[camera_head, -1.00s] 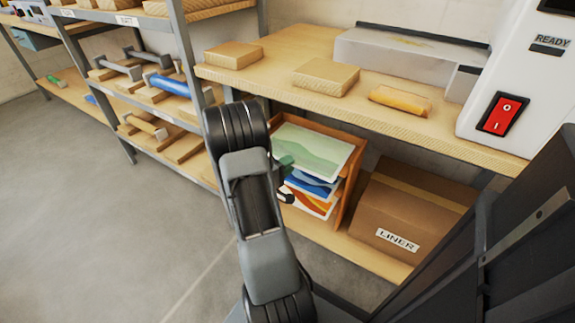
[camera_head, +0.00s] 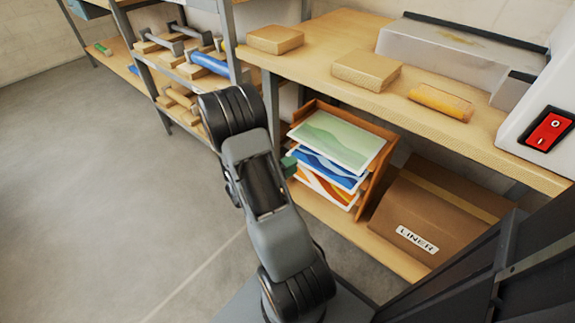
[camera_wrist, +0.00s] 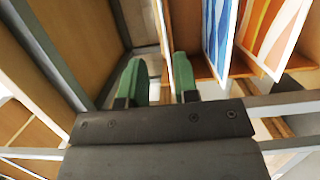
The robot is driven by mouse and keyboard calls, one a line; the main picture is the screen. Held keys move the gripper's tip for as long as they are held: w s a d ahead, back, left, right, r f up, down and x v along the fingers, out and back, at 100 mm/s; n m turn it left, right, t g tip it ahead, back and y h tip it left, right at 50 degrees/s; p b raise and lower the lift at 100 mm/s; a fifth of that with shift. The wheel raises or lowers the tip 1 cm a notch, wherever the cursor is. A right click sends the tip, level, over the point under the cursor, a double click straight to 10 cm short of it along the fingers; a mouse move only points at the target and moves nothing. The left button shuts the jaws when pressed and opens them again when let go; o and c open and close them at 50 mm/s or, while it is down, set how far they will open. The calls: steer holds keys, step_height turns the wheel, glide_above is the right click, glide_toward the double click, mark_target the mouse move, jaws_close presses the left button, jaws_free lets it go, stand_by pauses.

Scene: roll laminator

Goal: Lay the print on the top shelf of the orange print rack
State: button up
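The orange print rack (camera_head: 381,171) stands on the lower shelf under the bench. A green print (camera_head: 338,138) lies flat across its top level. A blue-striped print (camera_head: 330,170) and an orange-striped print (camera_head: 327,188) lie on levels below; the blue (camera_wrist: 219,32) and orange (camera_wrist: 268,32) prints also show in the wrist view. My gripper (camera_head: 289,165) is at the rack's left side, beside the prints, partly hidden by my arm. In the wrist view its green fingers (camera_wrist: 159,68) are apart with no print between them. The green print cannot be made out there.
A cardboard box marked LINER (camera_head: 437,213) stands right of the rack. The wooden bench top (camera_head: 320,60) is above it, carrying wooden blocks and a yellow roll (camera_head: 441,102). A shelf rack with a blue roll (camera_head: 210,64) stands at left. The grey floor at left is clear.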

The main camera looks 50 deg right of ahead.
steer(key=w+a+r+t+y, duration=0.2)
steer(key=w+a+t+y, duration=0.25)
steer(key=w+t, duration=0.55)
steer(key=w+a+r+n+t+y, duration=0.1)
steer(key=w+a+r+t+y, duration=0.1)
steer(key=w+a+y, duration=0.4)
steer(key=w+a+r+n+t+y, duration=0.1)
steer(key=a+r+t+y, duration=0.15)
steer(key=a, duration=0.55)
steer(key=s+a+r+n+g+y, duration=0.1)
steer(key=s+a+r+g+y, duration=0.15)
steer(key=s+a+y, duration=0.4)
steer(key=s+a+r+g+h, duration=0.2)
steer(key=s+a+g, duration=0.1)
steer(key=s, duration=0.7)
steer(key=shift+s+g, duration=0.2)
steer(key=shift+g, duration=0.6)
steer(key=shift+a+r, duration=0.1)
steer(key=shift+r, duration=0.1)
